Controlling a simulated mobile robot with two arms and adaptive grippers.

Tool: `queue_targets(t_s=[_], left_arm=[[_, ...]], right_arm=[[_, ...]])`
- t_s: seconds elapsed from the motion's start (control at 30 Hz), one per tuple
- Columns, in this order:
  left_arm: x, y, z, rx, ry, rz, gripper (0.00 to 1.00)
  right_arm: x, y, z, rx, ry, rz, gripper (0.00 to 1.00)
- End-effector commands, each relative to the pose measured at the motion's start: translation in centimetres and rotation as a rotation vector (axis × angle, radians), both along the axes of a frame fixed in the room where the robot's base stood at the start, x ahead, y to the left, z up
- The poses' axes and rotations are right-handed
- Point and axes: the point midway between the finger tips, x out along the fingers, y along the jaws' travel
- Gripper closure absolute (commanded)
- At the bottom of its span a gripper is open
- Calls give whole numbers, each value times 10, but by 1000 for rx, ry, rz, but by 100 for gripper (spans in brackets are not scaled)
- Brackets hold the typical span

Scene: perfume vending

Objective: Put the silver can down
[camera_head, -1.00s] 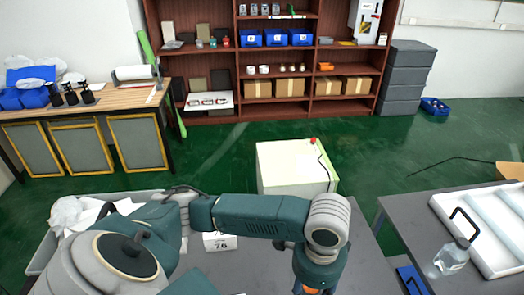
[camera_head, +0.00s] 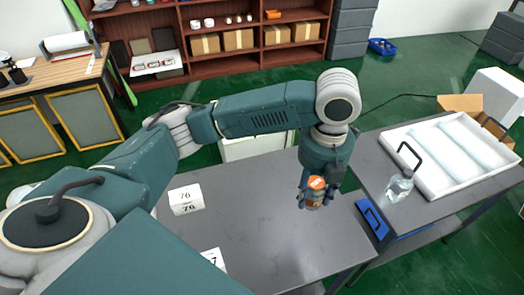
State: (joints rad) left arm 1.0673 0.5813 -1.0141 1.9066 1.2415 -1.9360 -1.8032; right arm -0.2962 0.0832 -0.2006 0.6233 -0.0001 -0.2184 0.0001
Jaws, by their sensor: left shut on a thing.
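My left gripper (camera_head: 316,192) hangs from the arm that comes in from the left and points down. It is shut on the silver can (camera_head: 314,203), which looks upright. The fingers sit on both sides of the can, and an orange patch shows at its top. The can shows over the right part of the grey table (camera_head: 262,235), near its right edge. I cannot tell whether its bottom touches the table. My right gripper is not in view.
A second table at the right bears a clear bottle (camera_head: 399,186) and a white tray (camera_head: 392,139). The table's middle is bare.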

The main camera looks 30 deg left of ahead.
Motion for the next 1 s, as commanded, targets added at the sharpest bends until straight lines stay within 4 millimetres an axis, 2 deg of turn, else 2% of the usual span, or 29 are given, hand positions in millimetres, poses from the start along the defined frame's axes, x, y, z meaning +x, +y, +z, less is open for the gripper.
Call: queue_targets(t_s=[0.17,0.6,0.7,1.0], left_arm=[[-1,1,-13,2,5,4,91],[-2,1,-125,2,5,5,91],[-1,1,-143,2,2,5,91],[-2,0,-176,2,2,4,91]], right_arm=[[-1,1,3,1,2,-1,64],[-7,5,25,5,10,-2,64],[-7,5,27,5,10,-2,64],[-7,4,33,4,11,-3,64]])
